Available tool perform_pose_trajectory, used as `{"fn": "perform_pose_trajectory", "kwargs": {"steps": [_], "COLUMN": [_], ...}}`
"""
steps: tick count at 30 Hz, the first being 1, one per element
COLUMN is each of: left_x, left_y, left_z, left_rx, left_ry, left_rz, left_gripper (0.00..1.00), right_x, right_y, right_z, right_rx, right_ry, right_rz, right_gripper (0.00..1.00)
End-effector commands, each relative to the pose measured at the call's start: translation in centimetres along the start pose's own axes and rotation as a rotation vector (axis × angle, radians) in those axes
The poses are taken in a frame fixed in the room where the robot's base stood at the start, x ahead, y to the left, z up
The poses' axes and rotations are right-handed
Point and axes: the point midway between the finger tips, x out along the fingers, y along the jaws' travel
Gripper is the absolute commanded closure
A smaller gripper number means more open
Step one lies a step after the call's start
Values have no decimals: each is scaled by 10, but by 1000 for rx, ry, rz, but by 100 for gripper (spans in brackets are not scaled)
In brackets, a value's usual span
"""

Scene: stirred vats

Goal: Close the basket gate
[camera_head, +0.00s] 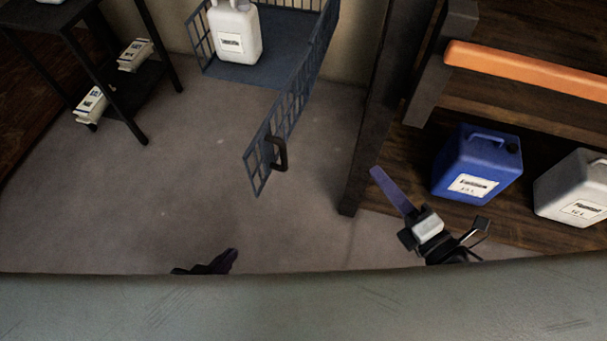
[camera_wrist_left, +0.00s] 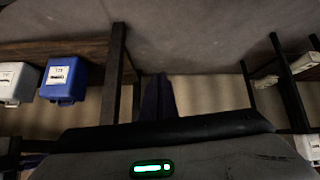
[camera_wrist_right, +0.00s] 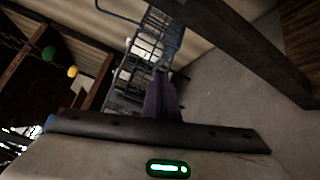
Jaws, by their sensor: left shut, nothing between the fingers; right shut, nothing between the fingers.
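The blue wire basket (camera_head: 270,62) stands at the back against the wall, with a white jug (camera_head: 234,35) on its floor. Its mesh gate (camera_head: 292,108) stands open, swung out from the basket's right side towards me. A dark handle (camera_head: 281,154) is near the gate's free end. My right gripper (camera_head: 378,174) is shut and empty, to the right of the handle and apart from it. The basket's wire mesh also shows ahead of the right gripper in the right wrist view (camera_wrist_right: 135,72). My left gripper (camera_head: 234,254) is shut and empty, low in front, mostly hidden by a grey surface.
A wooden shelf with a dark post (camera_head: 378,110) stands on the right, holding a blue canister (camera_head: 477,160) and a grey canister (camera_head: 575,187). An orange bar (camera_head: 525,70) crosses above them. A black rack (camera_head: 130,95) with white boxes is at left. The floor between is clear.

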Motion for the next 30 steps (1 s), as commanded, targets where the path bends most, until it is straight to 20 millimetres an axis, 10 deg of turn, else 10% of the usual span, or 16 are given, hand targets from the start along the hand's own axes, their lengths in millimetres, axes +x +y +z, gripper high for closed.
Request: {"fn": "perform_pose_trajectory", "kwargs": {"steps": [3,10,17,30], "left_x": [15,22,20,15], "left_y": [4,4,5,4], "left_z": [12,13,7,0], "left_rx": [3,8,10,15], "left_ry": [5,17,24,25], "left_rz": [11,15,15,11], "left_gripper": [100,100,100,100], "right_x": [4,-7,1,80], "right_y": [5,9,15,37], "right_z": [-19,-50,-61,-99], "right_rx": [-525,-1117,-1230,-1224], "right_ry": [111,215,228,226], "right_rz": [179,433,491,489], "right_gripper": [100,100,100,100]}}
